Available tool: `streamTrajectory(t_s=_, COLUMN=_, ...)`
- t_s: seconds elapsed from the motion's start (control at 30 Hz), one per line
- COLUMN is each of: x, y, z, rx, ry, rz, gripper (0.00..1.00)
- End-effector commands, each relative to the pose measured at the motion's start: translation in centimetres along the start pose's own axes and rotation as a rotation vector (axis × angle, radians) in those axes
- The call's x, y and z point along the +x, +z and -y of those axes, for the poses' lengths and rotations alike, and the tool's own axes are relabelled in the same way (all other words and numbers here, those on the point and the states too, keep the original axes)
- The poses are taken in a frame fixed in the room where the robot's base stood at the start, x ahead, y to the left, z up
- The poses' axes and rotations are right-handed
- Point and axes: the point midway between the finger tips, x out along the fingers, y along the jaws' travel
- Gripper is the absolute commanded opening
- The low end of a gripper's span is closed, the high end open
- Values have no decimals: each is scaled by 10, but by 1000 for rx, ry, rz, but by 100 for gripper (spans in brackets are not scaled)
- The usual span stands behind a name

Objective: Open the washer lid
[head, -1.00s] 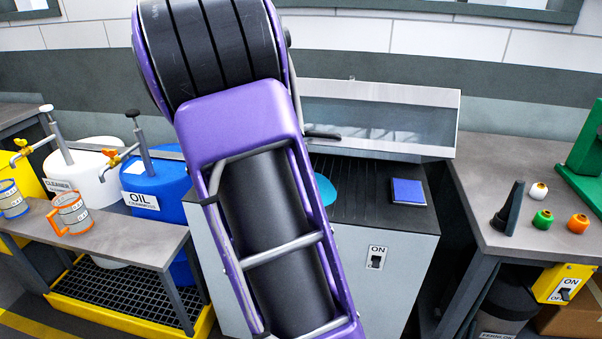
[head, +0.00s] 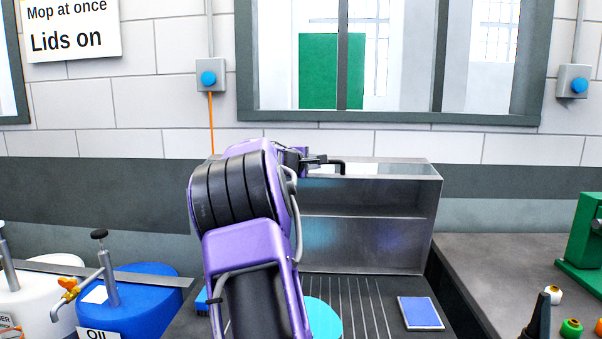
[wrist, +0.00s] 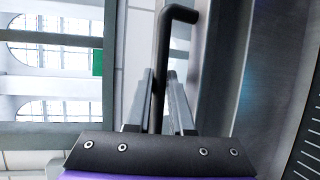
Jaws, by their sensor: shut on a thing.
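The grey metal washer lid (head: 385,235) stands raised and nearly upright at the back of the washer, its hollow inner side facing me. The washer's dark ribbed deck (head: 372,308) lies open below it. My gripper (head: 322,160) is at the lid's top edge, shut on the black bar handle (head: 342,166). In the wrist view the gripper's fingers (wrist: 159,85) sit on both sides of the handle (wrist: 178,14), with the lid (wrist: 222,70) just to the right. My arm hides the left part of the lid and washer.
A blue book-like block (head: 420,313) and a cyan round piece (head: 322,318) lie on the deck. A blue oil drum (head: 150,300) stands left. A bench (head: 490,262) with small spools and a green machine (head: 583,235) is right. The wall and window (head: 400,60) are behind.

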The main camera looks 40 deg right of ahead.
Motion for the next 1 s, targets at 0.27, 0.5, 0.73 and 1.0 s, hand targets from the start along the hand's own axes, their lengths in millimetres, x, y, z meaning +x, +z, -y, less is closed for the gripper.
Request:
streamTrajectory(t_s=0.27, x=19, y=-1, z=-6, rx=3, ry=0, rz=-6, gripper=0)
streamTrajectory(t_s=0.5, x=19, y=-1, z=-6, rx=2, ry=0, rz=-5, gripper=45)
streamTrajectory(t_s=0.73, x=19, y=0, z=-6, rx=2, ry=0, rz=-4, gripper=45)
streamTrajectory(t_s=1.0, x=-1, y=-1, z=-5, rx=3, ry=2, rz=-5, gripper=45)
